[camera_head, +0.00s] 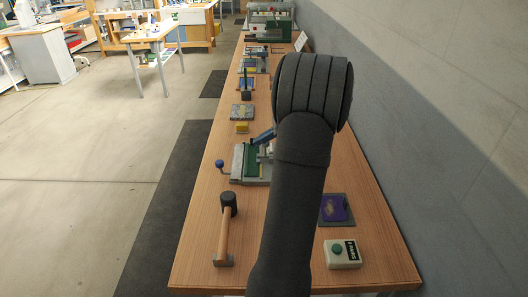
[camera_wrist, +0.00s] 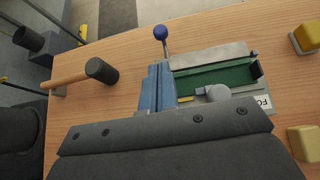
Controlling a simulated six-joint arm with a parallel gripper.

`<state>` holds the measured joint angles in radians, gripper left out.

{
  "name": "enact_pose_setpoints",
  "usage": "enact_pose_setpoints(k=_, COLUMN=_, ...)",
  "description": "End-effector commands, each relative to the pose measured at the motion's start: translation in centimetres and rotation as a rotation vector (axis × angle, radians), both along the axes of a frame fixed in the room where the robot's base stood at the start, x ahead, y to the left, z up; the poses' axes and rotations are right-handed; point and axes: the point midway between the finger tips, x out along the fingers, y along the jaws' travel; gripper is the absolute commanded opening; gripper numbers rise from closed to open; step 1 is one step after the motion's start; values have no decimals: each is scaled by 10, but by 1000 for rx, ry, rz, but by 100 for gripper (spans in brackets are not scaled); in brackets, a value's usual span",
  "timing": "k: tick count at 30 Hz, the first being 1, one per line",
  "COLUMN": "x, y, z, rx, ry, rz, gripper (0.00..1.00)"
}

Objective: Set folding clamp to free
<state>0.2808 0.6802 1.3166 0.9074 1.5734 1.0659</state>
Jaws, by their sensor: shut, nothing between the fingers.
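The folding clamp is a grey frame (camera_wrist: 210,56) with a green bed (camera_wrist: 215,77) and a white card, partly cut off, reading "FO". It also shows in the head view (camera_head: 238,160), partly behind my arm. Its thin lever ends in a blue ball (camera_wrist: 160,32), which stands out past the frame's left side in the head view (camera_head: 220,163).
A black-headed mallet (camera_wrist: 101,70) lies on the wooden bench beside the clamp. Yellow blocks (camera_wrist: 307,38) are on its other side. A green-button box (camera_head: 342,254) and a purple item (camera_head: 334,208) lie right of my arm. A wall borders the bench's right side.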

Motion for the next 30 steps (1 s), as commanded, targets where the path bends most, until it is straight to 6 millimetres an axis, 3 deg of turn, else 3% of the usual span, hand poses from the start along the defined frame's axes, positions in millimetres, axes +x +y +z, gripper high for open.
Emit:
enact_pose_setpoints(k=2, x=0, y=0, z=0, rx=0, ry=0, rz=0, gripper=0)
enact_pose_setpoints(k=5, x=1, y=-5, z=0, rx=5, ry=-1, rz=-12, gripper=20)
enact_pose_setpoints(k=9, x=5, y=-42, z=2, rx=49, ry=-7, rz=-109, gripper=47)
enact_pose_setpoints(k=15, x=7, y=-119, z=8, rx=144, ry=-33, rz=-310, gripper=48)
enact_pose_setpoints(k=20, x=5, y=-155, z=12, rx=189, ry=-49, rz=-402, gripper=48)
enact_pose_setpoints(k=25, x=8, y=-153, z=9, rx=199, ry=-52, rz=-417, gripper=48)
enact_pose_setpoints(k=30, x=18, y=-127, z=-2, rx=198, ry=-51, rz=-414, gripper=48)
